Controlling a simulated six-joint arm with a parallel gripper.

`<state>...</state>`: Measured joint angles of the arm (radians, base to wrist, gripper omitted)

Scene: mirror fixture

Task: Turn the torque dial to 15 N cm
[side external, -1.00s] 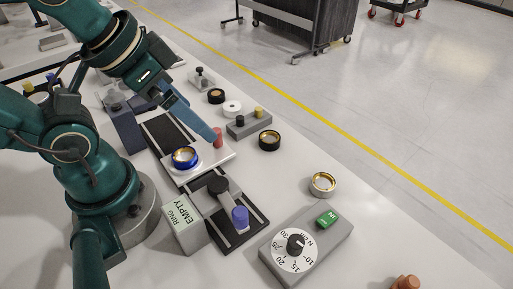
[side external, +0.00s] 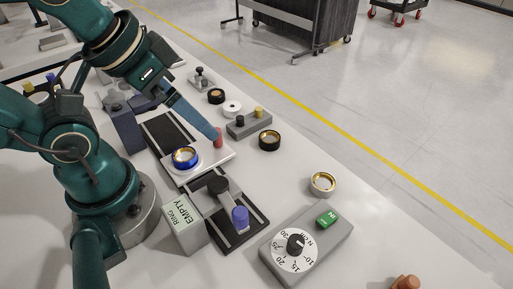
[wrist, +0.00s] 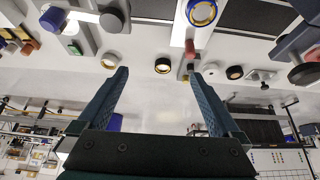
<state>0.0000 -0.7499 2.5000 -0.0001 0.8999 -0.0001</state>
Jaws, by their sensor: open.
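The torque dial (side external: 276,248) is a white numbered disc with a black knob (side external: 296,242) at its centre, on a grey box in the right foreground of the side view. Numbers from 10 to 30 and N cm show around it. I cannot read the knob's setting surely. My gripper (side external: 217,137) is well away from the dial, up and to the left in the picture, by the red peg (side external: 218,141). In the wrist view, my gripper (wrist: 158,73) has its two fingers wide apart with nothing between them. The dial's face is not clear there.
A green button (side external: 327,219) sits on the dial's box. A gold-lined ring (side external: 323,183) lies behind it. A fixture with a blue knob (side external: 240,218) and an EMPTY-marked box (side external: 185,227) stand left of the dial. A blue ring (side external: 185,158) sits on a plate near my gripper.

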